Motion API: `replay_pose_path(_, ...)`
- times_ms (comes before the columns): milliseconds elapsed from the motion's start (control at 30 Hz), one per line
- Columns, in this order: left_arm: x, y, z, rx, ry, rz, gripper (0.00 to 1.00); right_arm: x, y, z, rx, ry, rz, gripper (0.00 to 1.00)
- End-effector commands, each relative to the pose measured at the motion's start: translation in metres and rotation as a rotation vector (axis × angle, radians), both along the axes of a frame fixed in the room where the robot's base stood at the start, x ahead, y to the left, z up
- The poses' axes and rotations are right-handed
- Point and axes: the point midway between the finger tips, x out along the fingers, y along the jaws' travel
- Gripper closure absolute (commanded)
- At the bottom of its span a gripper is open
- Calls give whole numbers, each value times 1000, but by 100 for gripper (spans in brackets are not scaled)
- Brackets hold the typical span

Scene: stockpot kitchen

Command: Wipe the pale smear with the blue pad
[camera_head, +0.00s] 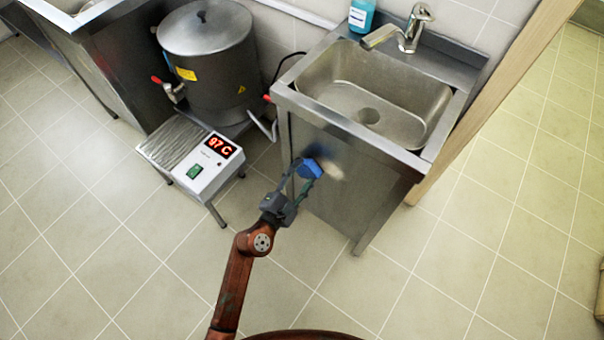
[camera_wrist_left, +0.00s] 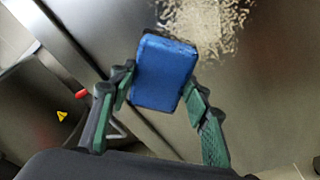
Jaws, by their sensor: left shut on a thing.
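The blue pad (camera_head: 310,169) is between the fingers of my left gripper (camera_head: 304,180), which is shut on it, in front of the sink unit's steel front panel. The pad also shows in the left wrist view (camera_wrist_left: 163,72), with green-lined fingers on both sides. The pale smear (camera_head: 331,171) is on the front panel just right of the pad. In the left wrist view the smear (camera_wrist_left: 208,28) is speckled and lies above and right of the pad, which overlaps its lower left edge. I cannot tell whether the pad touches the panel. My right gripper is not in view.
The sink basin (camera_head: 375,95) with its tap (camera_head: 410,30) is above the panel. To the left stands a large lidded steel pot (camera_head: 208,60) with a red-handled tap, behind a white unit (camera_head: 205,165) reading 97 C.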

Motion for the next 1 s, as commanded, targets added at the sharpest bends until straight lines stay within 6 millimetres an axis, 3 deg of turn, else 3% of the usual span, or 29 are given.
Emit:
replay_pose_path(700, 11, -8, 1, -2, -1, 0, 75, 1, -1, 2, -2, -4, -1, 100)
replay_pose_path(1000, 3, -17, 3, -1, -2, -1, 75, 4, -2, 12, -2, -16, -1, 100)
